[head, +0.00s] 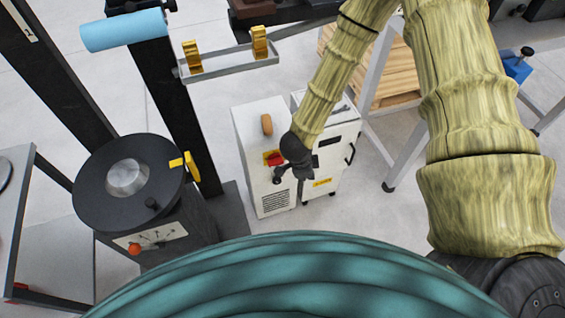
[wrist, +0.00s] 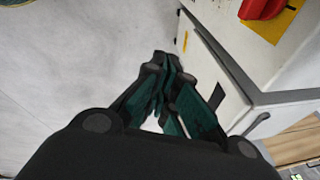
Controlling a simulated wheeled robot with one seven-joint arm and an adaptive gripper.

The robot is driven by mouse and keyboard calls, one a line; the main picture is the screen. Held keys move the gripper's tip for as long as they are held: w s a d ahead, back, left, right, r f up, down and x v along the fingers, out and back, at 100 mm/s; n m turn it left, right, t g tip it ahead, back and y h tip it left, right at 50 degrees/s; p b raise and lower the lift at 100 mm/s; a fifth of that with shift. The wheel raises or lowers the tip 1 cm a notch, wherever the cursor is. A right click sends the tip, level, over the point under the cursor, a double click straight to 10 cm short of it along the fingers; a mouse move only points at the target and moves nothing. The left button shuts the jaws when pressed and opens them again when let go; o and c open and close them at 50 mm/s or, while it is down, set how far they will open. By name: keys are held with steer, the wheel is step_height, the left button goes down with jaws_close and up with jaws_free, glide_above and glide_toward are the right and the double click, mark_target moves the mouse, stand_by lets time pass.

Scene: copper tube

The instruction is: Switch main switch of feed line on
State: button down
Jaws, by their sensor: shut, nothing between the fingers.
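A red rotary switch on a yellow plate (head: 273,158) sits on the front of a white cabinet (head: 253,130). In the wrist view the red switch (wrist: 262,8) is cut off by the top edge, so its full handle position cannot be read. My gripper (head: 300,196) is in front of the cabinet, just right of and below the switch, and apart from it. In the wrist view my gripper (wrist: 164,62) is shut and empty, pointing left of the cabinet's edge.
A black round turntable machine (head: 105,205) with a yellow bracket and a red knob (head: 134,249) stands at left. A grey rail with yellow holders (head: 230,62) is above the cabinet. A table leg (head: 405,150) stands right. Pale floor is free below right of the cabinet.

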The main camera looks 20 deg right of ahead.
steer(key=w+a+r+m+b, duration=0.2)
steer(key=w+r+m, duration=0.1)
steer(key=w+m, duration=0.45)
step_height(320, 180, up, 6)
steer(key=m+g+y+b, duration=0.1)
steer(key=m+y+b, duration=0.15)
steer(key=m, duration=0.45)
glide_above(275, 161)
steer(key=s+d, duration=0.2)
steer(key=d, duration=0.1)
steer(key=shift+w+a+f, duration=0.2)
steer(key=shift+w+a, duration=0.05)
steer(key=shift+f, duration=0.1)
step_height(275, 161, down, 14)
steer(key=p, duration=0.2)
